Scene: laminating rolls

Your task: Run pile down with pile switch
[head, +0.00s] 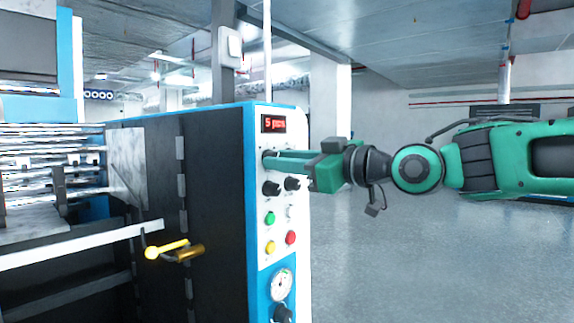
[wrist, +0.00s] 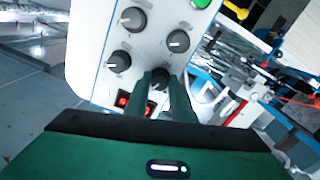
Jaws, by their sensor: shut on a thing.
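The control panel (head: 262,205) is a white face with a blue edge on the dark machine side. My gripper (head: 270,161) reaches it from the right, just below the red display (head: 272,123). In the wrist view my gripper (wrist: 167,84) has its two green fingers closed around a black knob (wrist: 159,75) beside the display (wrist: 134,104). I cannot read a label on this knob, and the fingers hide part of it. Two other black knobs (head: 271,188) and (head: 292,183) sit just below the fingers in the head view. I cannot make out the pile clearly.
Below the knobs are a green button (head: 270,218), a red button (head: 290,238), a yellow button (head: 270,247) and a gauge (head: 281,284). A yellow handle (head: 167,249) sticks out on the machine's dark side. Open floor (head: 420,270) lies to the right.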

